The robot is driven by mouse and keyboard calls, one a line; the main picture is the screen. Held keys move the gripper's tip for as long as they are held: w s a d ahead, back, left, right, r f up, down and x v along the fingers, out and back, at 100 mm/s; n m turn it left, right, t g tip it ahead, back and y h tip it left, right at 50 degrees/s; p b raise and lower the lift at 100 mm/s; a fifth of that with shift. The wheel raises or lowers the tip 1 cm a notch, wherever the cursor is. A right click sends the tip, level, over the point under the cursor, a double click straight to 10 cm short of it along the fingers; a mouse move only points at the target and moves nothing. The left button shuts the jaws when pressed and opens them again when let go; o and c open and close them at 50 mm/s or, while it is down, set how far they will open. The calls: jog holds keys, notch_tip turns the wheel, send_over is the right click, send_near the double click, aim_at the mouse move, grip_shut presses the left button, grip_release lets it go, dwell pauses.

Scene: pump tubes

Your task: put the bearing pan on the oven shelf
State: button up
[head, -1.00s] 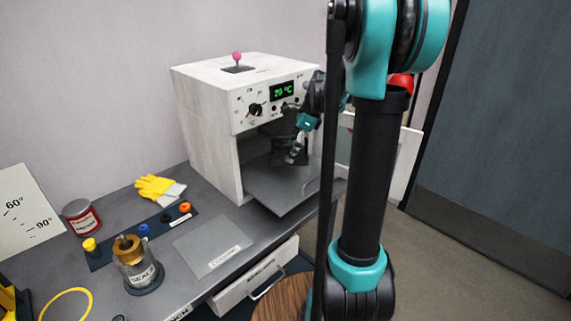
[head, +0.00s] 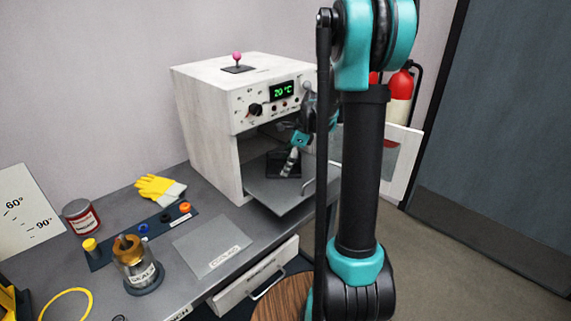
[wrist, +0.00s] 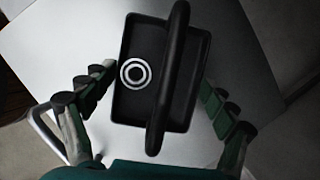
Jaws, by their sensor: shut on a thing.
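The bearing pan (wrist: 184,105) is a small dark rectangular pan with a bar handle (wrist: 168,75) arching over it. A pale ring-shaped bearing (wrist: 135,73) lies in it. In the head view the pan (head: 283,165) is at the oven's mouth, over the grey oven shelf (head: 270,193). I cannot tell whether the pan touches the shelf.
A pink-knobbed lever (head: 237,58) stands on the oven top. Yellow gloves (head: 160,188), a labelled grey plate (head: 212,246) and a glass jar (head: 138,268) are on the bench to the left. A drawer (head: 256,277) is below. A fire extinguisher (head: 400,88) stands behind my arm.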

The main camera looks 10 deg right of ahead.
jog(key=shift+f, duration=0.1)
jog(key=o, duration=1.3)
jog(key=shift+c, duration=0.2)
jog(key=v, duration=1.2)
jog(key=shift+s+a, duration=0.15)
jog(key=s+f+n+h, duration=0.1)
jog(key=s+f+n, duration=0.1)
jog(key=s+n, duration=0.1)
jog(key=s+a+f+n+t, duration=0.1)
jog(key=s+f+n, duration=0.1)
jog(key=s, duration=0.3)
jog(key=s+a+f+n+h, duration=0.1)
jog(key=s+f+n, duration=0.2)
jog(key=s+n, duration=0.1)
jog(key=shift+a+h, duration=0.1)
jog(key=shift+h, duration=0.2)
jog(key=s+f+n+t+h, duration=0.2)
jog(key=s+f+n, duration=0.6)
jog(key=s+n, duration=0.3)
jog(key=shift+s+d+f, duration=0.15)
jog(key=shift+s+d, duration=0.15)
jog(key=shift+s, duration=0.7)
